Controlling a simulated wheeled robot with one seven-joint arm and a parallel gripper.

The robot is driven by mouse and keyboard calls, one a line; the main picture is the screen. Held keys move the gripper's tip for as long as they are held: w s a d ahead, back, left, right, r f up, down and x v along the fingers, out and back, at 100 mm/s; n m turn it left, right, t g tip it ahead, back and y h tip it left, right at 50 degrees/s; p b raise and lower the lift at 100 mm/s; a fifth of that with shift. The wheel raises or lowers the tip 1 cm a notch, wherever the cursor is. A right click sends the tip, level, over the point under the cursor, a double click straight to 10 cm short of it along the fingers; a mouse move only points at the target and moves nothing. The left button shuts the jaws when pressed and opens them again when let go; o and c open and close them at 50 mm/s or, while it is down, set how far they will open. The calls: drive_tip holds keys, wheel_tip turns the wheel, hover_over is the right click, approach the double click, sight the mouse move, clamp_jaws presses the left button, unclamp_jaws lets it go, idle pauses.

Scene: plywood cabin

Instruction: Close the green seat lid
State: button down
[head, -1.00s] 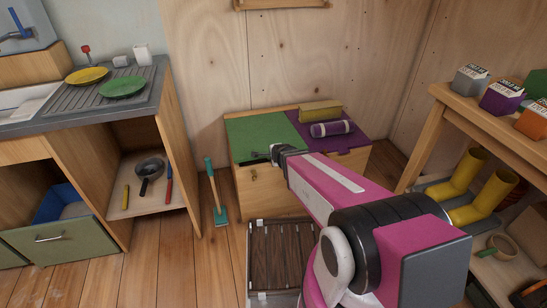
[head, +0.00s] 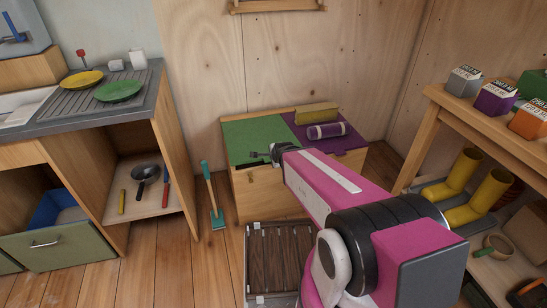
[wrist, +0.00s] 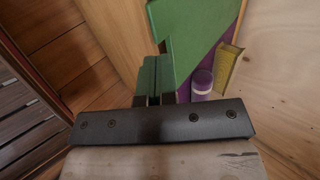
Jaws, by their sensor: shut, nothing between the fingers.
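The green seat lid (head: 258,133) lies flat on the left half of a wooden bench box (head: 262,192) by the back wall. The lid also shows in the wrist view (wrist: 183,35). My gripper (head: 250,163) is at the lid's front edge, its fingers shut and empty. Part of the lid's front edge is hidden behind my gripper.
A purple lid (head: 350,142) beside the green one bears a yellow cushion (head: 317,112) and a purple roll (head: 327,131). Shelves with cartons and yellow boots (head: 470,185) are right.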

drive_tip(key=w+g, duration=0.1)
drive_tip(key=w, duration=0.1)
drive_tip(key=w+g, duration=0.2)
drive_tip(key=w+a+r+g, duration=0.1)
drive_tip(key=w, duration=0.1)
drive_tip(key=shift+w+a+r+g+h, duration=0.1)
drive_tip(key=shift+w+g+h, duration=0.25)
drive_tip(key=shift+g+h, duration=0.05)
drive_tip(key=w+r+g+h, duration=0.1)
drive_tip(key=w+r+g, duration=0.2)
drive_tip(key=r+g, duration=0.3)
drive_tip(key=shift+t, duration=0.5)
drive_tip(key=f, duration=0.4)
drive_tip(key=s+f, duration=0.1)
drive_tip(key=f, duration=0.7)
drive_tip(key=shift+s+f, duration=0.25)
drive_tip(key=shift+f, duration=0.05)
drive_tip(key=shift+f, duration=0.1)
